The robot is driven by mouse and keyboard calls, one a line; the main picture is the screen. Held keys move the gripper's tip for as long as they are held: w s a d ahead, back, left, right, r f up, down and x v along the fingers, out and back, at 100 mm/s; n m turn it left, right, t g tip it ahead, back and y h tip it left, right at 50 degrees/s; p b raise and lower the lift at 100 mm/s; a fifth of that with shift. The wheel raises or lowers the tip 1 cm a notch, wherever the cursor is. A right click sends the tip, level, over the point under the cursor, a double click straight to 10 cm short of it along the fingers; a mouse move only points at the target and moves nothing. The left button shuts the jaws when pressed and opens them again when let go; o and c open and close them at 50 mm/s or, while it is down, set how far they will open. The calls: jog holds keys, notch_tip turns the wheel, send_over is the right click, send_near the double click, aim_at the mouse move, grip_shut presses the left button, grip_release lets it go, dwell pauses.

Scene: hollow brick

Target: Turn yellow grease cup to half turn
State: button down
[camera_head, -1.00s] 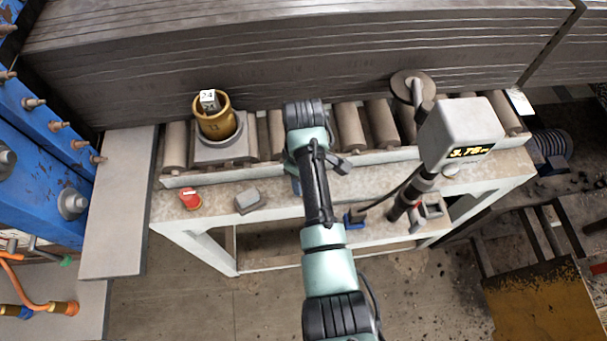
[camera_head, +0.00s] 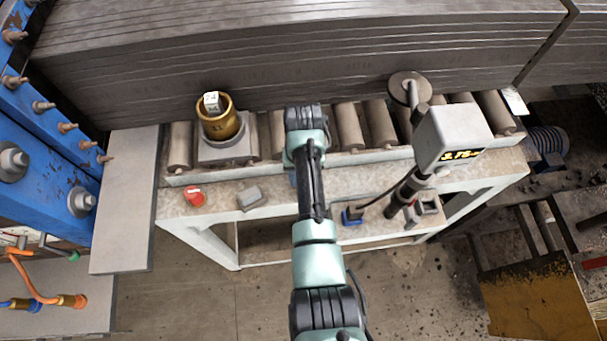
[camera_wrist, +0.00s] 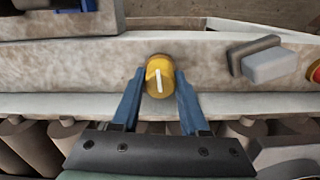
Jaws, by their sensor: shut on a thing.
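The yellow grease cup (camera_wrist: 159,77) is a small round cap with a white line across its face, in the middle of the wrist view. The line runs nearly straight up and down in that view. My gripper (camera_wrist: 160,84) is shut on the cup, with one blue finger against each side. The cup sits at the pale front rail (camera_wrist: 80,65) of the roller table. In the head view, my arm hides the cup and most of my gripper.
A red button (camera_head: 195,195) and a grey box (camera_head: 250,198) are on the front rail, left of my arm. A gauge reading 3.75 (camera_head: 455,133) stands to the right, and a blue machine (camera_head: 40,150) is at far left.

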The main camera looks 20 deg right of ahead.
jog(key=m, duration=0.5)
jog(key=shift+w+r+m+p, duration=0.1)
jog(key=shift+m+p, duration=0.2)
jog(key=shift+p, duration=0.05)
jog(key=m, duration=1.3)
dwell(0.4)
jog(key=shift+c, duration=2.1)
grip_release()
notch_tip(320, 180, up, 13)
jog(key=b, duration=0.1)
jog(key=shift+b, duration=0.4)
